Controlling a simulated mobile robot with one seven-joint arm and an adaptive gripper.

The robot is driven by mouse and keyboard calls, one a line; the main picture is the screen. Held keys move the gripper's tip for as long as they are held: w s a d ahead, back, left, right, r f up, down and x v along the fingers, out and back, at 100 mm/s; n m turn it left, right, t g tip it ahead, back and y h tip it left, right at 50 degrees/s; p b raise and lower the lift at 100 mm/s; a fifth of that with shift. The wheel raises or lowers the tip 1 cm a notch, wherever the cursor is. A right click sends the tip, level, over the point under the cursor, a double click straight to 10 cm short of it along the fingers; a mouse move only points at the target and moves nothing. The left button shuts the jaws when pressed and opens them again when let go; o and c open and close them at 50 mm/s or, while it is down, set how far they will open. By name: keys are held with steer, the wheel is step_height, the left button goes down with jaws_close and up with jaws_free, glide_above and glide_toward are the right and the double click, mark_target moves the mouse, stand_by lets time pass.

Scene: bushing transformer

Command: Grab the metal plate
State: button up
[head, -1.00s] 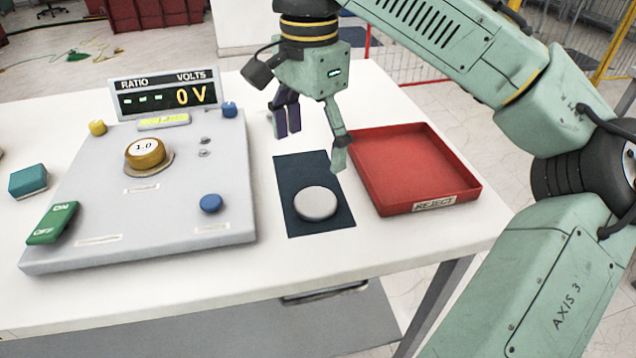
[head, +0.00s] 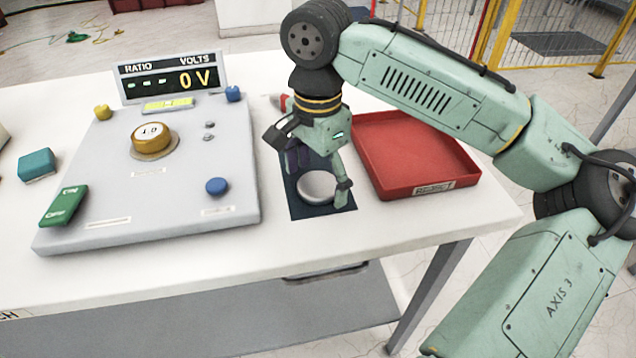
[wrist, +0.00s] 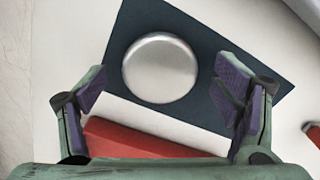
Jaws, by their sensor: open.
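The metal plate (head: 317,187) is a round silvery disc lying on a dark blue mat (head: 311,211). In the wrist view the plate (wrist: 160,68) sits ahead of the fingers, near the top middle, on the mat (wrist: 235,47). My gripper (head: 322,178) is low over the mat in the head view, its fingers at the far and right sides of the plate. In the wrist view my gripper (wrist: 160,90) is open, with its purple-padded fingers spread wider than the plate. Nothing is between the pads, and I cannot tell the exact height above the mat.
A red reject tray (head: 420,188) stands right of the mat. A grey console (head: 150,215) with knobs and a volt display stands left. A teal block (head: 37,165) lies at the far left. White table (head: 400,225) is clear in front of the mat.

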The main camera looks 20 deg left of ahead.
steer(key=shift+c, duration=0.5)
steer(key=c, duration=1.3)
steer(key=shift+r, duration=0.1)
